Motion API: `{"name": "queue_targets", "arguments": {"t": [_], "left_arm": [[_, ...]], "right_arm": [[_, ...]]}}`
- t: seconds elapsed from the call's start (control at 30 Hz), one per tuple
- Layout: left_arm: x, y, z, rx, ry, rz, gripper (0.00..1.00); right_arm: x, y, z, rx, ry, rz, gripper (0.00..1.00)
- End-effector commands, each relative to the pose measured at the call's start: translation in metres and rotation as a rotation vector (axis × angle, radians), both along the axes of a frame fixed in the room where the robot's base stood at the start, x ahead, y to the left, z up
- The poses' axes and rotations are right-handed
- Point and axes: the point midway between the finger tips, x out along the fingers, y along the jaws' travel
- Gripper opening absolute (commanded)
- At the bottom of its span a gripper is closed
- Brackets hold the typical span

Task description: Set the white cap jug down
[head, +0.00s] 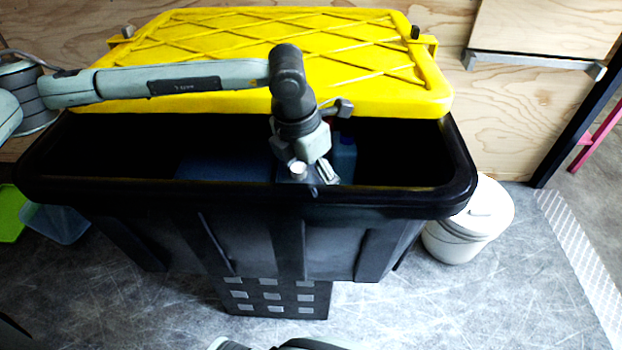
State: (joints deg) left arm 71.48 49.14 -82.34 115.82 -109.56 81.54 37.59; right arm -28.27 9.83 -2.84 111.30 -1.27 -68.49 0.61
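My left arm comes in from the left over a large black tote (130,225), and its gripper (312,176) points down inside the tote near the front rim. A small round white piece (298,168) shows right at the gripper; it may be the cap of the white cap jug, but I cannot tell for sure. The jug's body is not clearly visible, since the front wall and the gripper hide what is below. The fingers are too small and covered to show whether they are open or shut. My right gripper is not in view.
A blue-grey container (343,158) and a dark blue thing (222,168) are inside the tote. Its yellow lid (370,75) stands tilted behind. A dark box with grey squares (240,310) is below the tote. A white bucket (465,235) stands right; a green tray (10,212) lies left.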

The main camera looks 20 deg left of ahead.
Motion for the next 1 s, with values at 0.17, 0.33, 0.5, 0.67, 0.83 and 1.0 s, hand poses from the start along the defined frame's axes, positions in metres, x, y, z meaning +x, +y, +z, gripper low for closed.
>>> {"name": "queue_targets", "arguments": {"t": [0.17, 0.33, 0.5, 0.67, 0.83, 1.0], "left_arm": [[0.0, 0.0, -0.002, 0.0, 0.0, -0.001, 0.36], [0.0, 0.0, -0.002, 0.0, 0.0, -0.001, 0.87], [0.0, 0.0, -0.002, -0.001, 0.0, -0.001, 1.0], [0.0, 0.0, -0.002, -0.001, 0.0, -0.001, 1.0], [0.0, 0.0, 0.0, 0.0, 0.0, -0.001, 1.0], [-0.001, 0.0, 0.017, -0.004, -0.005, -0.001, 1.0]], "right_arm": [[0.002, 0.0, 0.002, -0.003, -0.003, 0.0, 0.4], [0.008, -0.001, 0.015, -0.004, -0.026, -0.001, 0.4], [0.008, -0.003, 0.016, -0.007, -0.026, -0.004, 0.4], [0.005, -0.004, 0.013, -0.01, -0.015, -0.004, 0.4], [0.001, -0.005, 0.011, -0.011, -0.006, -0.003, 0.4], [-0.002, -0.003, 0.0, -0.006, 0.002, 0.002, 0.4]]}}
